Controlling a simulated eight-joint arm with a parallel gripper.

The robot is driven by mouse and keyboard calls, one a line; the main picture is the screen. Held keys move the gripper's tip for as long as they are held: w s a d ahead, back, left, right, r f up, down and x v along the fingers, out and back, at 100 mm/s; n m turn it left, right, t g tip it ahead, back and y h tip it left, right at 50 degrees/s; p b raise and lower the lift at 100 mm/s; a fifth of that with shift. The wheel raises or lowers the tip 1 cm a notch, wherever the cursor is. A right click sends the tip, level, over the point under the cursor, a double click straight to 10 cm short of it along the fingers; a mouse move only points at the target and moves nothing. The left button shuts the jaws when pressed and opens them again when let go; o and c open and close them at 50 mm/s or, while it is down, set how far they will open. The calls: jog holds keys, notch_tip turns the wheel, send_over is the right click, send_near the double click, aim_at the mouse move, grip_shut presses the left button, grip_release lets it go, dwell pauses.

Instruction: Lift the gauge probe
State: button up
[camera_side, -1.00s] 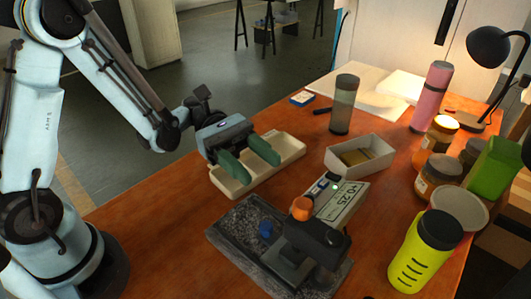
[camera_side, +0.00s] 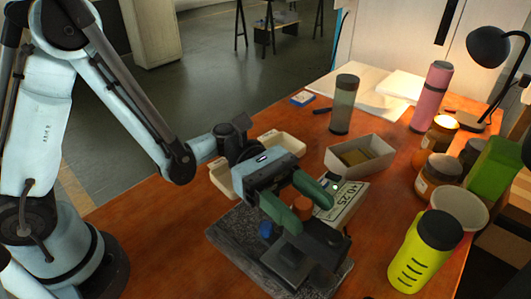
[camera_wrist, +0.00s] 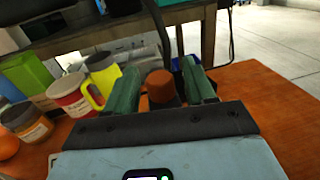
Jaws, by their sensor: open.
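The gauge probe appears to be the dark instrument (camera_side: 318,243) with an orange knob (camera_side: 302,207) on top. In the wrist view the orange knob (camera_wrist: 161,88) sits between the fingers (camera_wrist: 160,68), with a gap visible at each side. The fingers hide part of the instrument and display.
A blue knob (camera_side: 266,229) is on the slab near my gripper. A cream tray (camera_side: 222,180) lies behind my gripper, and a white box (camera_side: 375,167) stands beyond the display. A yellow-green bottle (camera_side: 420,255), jars (camera_side: 437,172) and a grey-green bottle (camera_side: 343,105) stand around. The table's left front is clear.

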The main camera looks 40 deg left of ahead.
jog(key=shift+d, duration=0.15)
grip_shut()
jog(key=shift+r, duration=1.35)
grip_release()
